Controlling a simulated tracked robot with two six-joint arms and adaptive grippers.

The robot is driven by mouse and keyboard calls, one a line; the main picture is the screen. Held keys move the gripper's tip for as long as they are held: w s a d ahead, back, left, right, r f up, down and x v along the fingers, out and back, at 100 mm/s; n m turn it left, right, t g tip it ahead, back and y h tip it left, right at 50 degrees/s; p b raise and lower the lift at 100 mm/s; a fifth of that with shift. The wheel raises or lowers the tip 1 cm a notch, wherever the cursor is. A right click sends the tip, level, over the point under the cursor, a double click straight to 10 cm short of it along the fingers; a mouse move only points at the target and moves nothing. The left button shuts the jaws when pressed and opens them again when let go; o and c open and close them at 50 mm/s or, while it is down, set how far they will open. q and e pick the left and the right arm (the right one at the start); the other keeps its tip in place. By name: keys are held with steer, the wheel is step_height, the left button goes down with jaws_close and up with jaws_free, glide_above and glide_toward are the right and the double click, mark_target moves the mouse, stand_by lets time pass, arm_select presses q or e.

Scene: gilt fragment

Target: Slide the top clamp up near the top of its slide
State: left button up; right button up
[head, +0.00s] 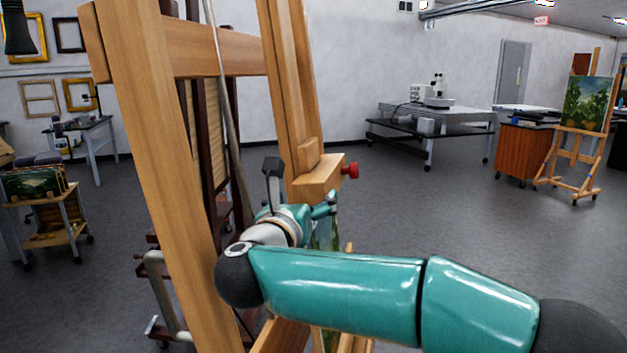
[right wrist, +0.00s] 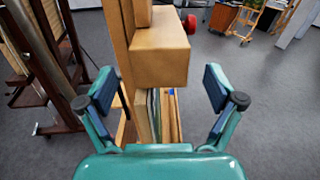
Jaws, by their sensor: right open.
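The top clamp (head: 318,178) is a wooden block with a red knob (head: 350,170) on its right side. It sits on the upright slide (head: 287,90) of the large wooden easel in the head view. In the right wrist view the clamp (right wrist: 160,55) is straight ahead, with its knob (right wrist: 190,24) behind it. My right gripper (right wrist: 160,92) is open and empty. Its two dark-padded fingers stand apart, left and right of the clamp's lower part in the picture; no contact shows. A panel's edge (right wrist: 153,110) shows below the clamp. My left gripper is not in view.
The easel's thick left post (head: 150,150) and crossbar (head: 215,48) stand close to my right arm. A dark easel or rack (right wrist: 45,70) is to the left in the wrist view. A microscope table (head: 435,115) is far back; the floor to the right is open.

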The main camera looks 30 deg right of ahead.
arm_select(q)
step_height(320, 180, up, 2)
steer(key=shift+p, duration=0.8)
arm_select(e)
glide_toward(322, 167)
steer(key=shift+w+d+f, duration=0.95)
steer(key=shift+d+f, duration=0.1)
steer(key=shift+d, duration=0.2)
